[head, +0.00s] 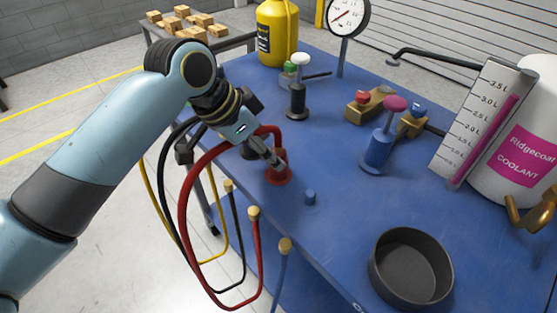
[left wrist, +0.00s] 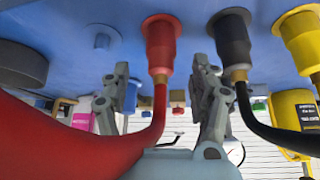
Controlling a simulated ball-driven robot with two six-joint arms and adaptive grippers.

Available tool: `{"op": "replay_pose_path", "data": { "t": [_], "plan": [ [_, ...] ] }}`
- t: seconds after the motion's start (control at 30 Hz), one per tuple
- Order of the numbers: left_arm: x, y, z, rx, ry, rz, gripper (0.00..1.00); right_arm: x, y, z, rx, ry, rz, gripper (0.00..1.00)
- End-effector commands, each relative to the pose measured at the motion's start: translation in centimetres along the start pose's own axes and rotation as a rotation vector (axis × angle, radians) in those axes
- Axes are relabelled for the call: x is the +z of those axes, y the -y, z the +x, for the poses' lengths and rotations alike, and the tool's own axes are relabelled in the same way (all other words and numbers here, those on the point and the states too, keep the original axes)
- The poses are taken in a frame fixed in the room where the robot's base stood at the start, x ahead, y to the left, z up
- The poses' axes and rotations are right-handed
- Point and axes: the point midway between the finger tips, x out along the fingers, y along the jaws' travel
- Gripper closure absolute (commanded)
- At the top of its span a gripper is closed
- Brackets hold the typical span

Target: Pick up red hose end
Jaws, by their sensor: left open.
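The red hose (head: 186,190) loops off the blue table's edge. One end is in a red fitting on the table (head: 279,173), which also shows in the left wrist view (left wrist: 161,45) with a brass collar below it. Its other, brass-tipped end (head: 254,212) hangs beside the table. My left gripper (head: 268,155) is at the red fitting. In the left wrist view my left gripper (left wrist: 165,98) is open, its fingers either side of the red hose near the collar; contact cannot be told. My right gripper is not in view.
A black fitting (left wrist: 231,40) stands close by one finger, with a yellow fitting (left wrist: 302,40) beyond. A blue peg (head: 310,197) and a dark round pan (head: 411,270) are to the right. Black (head: 238,240) and yellow (head: 148,190) hoses hang alongside. The table between peg and pan is clear.

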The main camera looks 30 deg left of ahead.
Motion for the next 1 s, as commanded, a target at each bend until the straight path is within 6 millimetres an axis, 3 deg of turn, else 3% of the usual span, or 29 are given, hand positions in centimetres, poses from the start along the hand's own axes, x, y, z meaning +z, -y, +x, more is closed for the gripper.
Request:
{"op": "replay_pose_path", "data": {
  "t": [0.4, 0.7, 1.0],
  "plan": [
    [-0.1, 0.1, 5.2, 0.0, 0.0, -0.002, 0.38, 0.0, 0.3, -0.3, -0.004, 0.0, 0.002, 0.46],
    [-0.1, 0.1, 5.7, -0.002, 0.0, 0.0, 0.39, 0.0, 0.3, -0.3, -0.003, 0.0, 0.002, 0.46],
    [-0.1, 0.1, 5.7, -0.002, 0.0, 0.0, 0.78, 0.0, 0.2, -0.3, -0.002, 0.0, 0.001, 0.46]
  ]
}}
